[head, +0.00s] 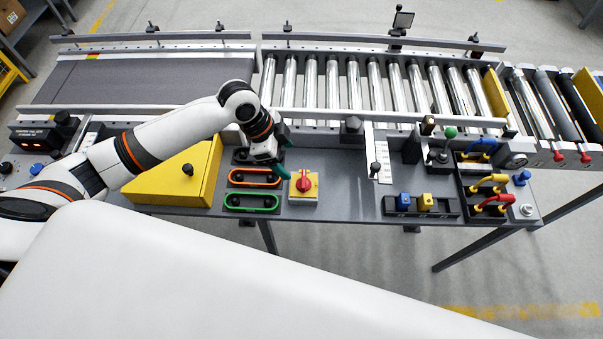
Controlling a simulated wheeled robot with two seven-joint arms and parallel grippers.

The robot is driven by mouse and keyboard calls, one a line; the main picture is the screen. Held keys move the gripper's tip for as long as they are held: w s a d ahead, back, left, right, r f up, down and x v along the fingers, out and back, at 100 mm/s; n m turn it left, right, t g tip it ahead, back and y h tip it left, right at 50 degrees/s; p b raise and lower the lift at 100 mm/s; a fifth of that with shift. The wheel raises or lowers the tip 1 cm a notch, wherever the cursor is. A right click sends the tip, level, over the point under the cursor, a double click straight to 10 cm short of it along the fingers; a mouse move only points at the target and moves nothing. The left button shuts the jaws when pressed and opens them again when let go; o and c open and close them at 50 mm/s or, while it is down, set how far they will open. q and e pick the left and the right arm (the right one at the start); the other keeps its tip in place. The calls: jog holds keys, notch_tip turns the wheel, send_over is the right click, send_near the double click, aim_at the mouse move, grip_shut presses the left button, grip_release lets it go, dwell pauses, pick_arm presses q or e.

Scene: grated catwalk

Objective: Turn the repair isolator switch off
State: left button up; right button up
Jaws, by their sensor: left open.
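The isolator switch is a red rotary knob (304,183) on a yellow square plate, set on the front part of the grey console. It is too small to read which way the knob points. My left gripper (284,155) reaches in from the left and is just behind and to the left of the knob. Its dark green fingers are spread and empty. One finger is close to the yellow plate's far left corner; I cannot tell whether it touches. My right gripper is out of view.
Left of the switch are slots outlined in orange and green (252,201) and a yellow sloped box (180,180). Right of it are a slider lever (375,168), a rack with blue and yellow blocks (420,206), and coloured cable loops (492,202). A roller conveyor (375,85) runs behind.

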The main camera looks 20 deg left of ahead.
aim_at(304, 182)
pick_arm(q)
jog(key=x, duration=1)
jog(key=shift+d+f, duration=0.15)
jog(key=shift+f, duration=0.15)
